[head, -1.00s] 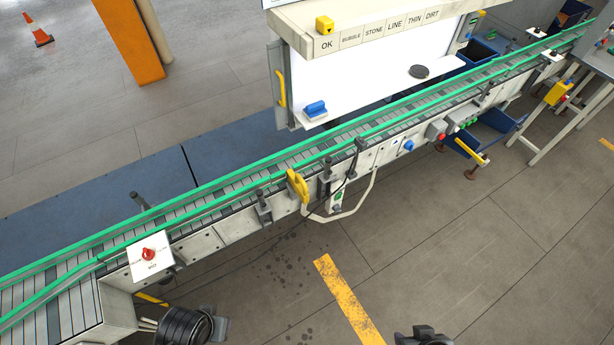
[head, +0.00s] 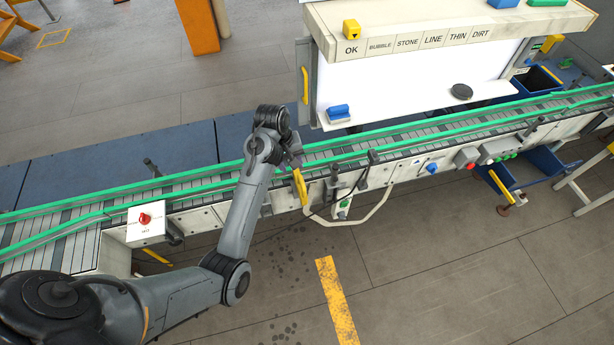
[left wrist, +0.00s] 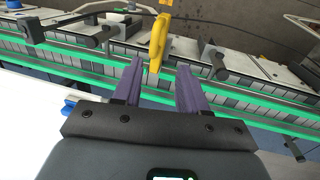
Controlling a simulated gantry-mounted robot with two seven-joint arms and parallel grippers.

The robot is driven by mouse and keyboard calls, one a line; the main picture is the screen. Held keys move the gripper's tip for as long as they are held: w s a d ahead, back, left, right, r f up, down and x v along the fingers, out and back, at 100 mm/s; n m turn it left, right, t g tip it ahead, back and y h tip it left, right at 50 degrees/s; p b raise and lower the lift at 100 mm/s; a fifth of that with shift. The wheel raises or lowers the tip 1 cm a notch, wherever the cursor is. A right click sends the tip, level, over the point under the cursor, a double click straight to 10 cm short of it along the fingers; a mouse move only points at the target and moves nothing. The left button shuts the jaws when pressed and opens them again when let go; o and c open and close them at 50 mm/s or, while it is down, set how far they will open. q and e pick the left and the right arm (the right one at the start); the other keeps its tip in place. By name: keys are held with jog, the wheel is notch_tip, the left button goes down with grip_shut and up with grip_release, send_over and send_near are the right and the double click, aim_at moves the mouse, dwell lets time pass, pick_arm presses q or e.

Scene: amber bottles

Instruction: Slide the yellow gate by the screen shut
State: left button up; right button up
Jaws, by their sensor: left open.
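The yellow gate handle (head: 300,187) stands at the near edge of the conveyor, just left of the screen's lower left corner. It shows as a yellow loop in the left wrist view (left wrist: 158,40). My left gripper (head: 297,158) is above the conveyor beside the handle, partly hidden by its own wrist. In the left wrist view its two purple fingers (left wrist: 160,70) are apart, with the handle ahead of the gap between them. I cannot tell whether they touch it. The white screen (head: 400,90) stands behind the conveyor. My right gripper is not in view.
Green rails (head: 350,145) run along both sides of the conveyor. Another yellow handle (head: 305,85) is on the screen's left side. A white box with a red knob (head: 146,220) sits at the left. A pale bent tube (head: 375,212) hangs below the handle.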

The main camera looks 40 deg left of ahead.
aim_at(301, 181)
pick_arm(q)
jog(key=f, duration=0.2)
jog(key=w+f+p, duration=0.1)
jog(key=f, duration=0.2)
jog(key=w+d+f+p, duration=0.1)
jog(key=f, duration=0.2)
jog(key=shift+d+f, duration=0.1)
jog(key=shift+f, duration=0.1)
jog(key=shift+w+f, duration=0.15)
jog(key=shift+f, duration=0.5)
grip_shut()
